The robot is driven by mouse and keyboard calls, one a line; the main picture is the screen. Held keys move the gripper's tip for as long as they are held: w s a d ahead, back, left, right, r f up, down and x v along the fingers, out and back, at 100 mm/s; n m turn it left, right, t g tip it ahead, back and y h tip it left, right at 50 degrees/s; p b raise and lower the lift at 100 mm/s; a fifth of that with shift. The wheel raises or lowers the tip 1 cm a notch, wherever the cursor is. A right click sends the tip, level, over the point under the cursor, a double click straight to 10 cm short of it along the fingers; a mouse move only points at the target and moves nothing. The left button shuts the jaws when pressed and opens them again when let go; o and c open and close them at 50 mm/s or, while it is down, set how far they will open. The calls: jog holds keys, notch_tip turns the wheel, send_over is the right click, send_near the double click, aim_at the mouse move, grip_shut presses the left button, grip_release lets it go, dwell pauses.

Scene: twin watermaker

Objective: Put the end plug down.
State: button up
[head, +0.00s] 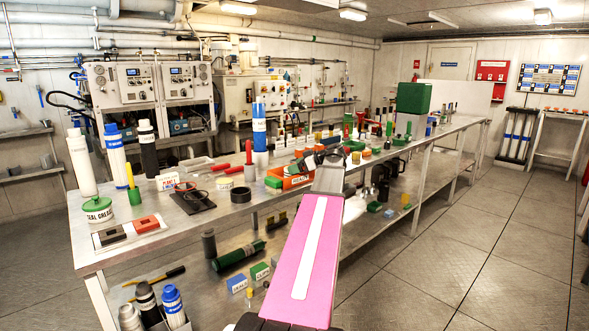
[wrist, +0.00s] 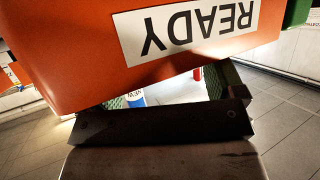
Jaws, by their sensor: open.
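My pink arm reaches over the bench, and my gripper (head: 328,160) is at the orange tray, small and partly hidden by my own arm. In the wrist view my gripper (wrist: 178,88) is open, its green-padded fingers apart, with no part visibly held between them. The orange tray (head: 298,182) sits on the bench near the front edge. Its wall (wrist: 80,65) fills the top of the wrist view, with a white READY label (wrist: 185,30) upside down. I cannot pick out the end plug for certain; the tray's inside is hidden in the wrist view.
A green box (head: 413,98) stands farther along the bench (head: 140,248). The floor to the right (head: 470,240) is clear.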

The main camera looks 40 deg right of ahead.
jog(key=v, duration=1)
jog(key=shift+s, duration=0.25)
jog(key=shift+d, duration=0.1)
